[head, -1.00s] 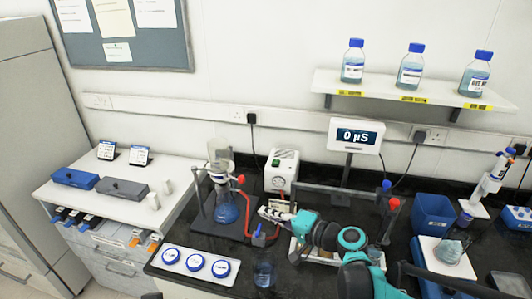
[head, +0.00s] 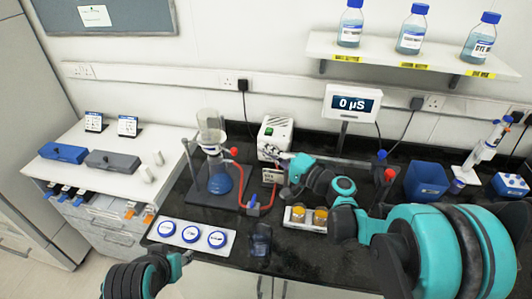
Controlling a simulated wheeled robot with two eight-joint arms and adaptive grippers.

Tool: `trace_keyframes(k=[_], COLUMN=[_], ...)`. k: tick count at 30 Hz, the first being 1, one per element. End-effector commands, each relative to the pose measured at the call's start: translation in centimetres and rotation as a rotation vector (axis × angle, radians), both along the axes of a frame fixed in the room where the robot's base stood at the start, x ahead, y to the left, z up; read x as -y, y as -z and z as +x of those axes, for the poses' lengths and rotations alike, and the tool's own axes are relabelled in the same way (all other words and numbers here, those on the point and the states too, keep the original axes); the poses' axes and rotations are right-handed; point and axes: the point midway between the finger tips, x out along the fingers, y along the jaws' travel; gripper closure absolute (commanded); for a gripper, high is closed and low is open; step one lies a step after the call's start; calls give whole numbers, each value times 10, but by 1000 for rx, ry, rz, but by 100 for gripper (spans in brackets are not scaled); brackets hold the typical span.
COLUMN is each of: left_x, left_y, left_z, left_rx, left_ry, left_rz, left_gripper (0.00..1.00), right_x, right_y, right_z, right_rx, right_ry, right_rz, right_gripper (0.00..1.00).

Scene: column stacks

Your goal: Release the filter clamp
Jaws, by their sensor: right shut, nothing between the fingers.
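The filter set stands on a dark base at the left of the black bench, with a clear funnel (head: 211,122) above a flask (head: 220,181) holding blue liquid. The clamp is too small to make out clearly at the joint between them. My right gripper (head: 280,162) is shut and empty, to the right of the filter set and in front of the white pump box (head: 275,138), apart from the funnel. My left gripper (head: 182,261) is low at the front, near the bench edge; its fingers are too small to read.
A red hose (head: 252,207) with valves lies right of the flask. A white tray with blue round lids (head: 191,233) is in front. A dark beaker (head: 260,239), a holder with amber-topped jars (head: 305,218) and a display reading 0 µS (head: 352,103) are nearby.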

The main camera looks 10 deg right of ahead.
Motion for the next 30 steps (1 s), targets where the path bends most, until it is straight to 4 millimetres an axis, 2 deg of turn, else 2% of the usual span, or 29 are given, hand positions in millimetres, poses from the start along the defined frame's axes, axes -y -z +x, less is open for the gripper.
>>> trace_keyframes(k=[9,10,12,15,18,30], left_x=[0,0,0,0,0,0], left_y=[12,13,16,18,19,19], left_z=[0,0,0,0,0,0], left_rx=[0,0,0,0,0,0], left_ry=[0,0,0,0,0,0], left_rz=[0,0,0,0,0,0], left_gripper=[60,60,60,60,60,60], right_x=[-49,-52,-56,-61,-64,-66], right_y=[0,0,1,1,2,1], right_z=[49,49,35,24,18,14], right_rx=[0,0,0,0,0,0], right_ry=[-3,-3,-2,-1,0,0], right_rz=[0,0,0,0,0,0], right_gripper=[100,100,100,100,100,100])
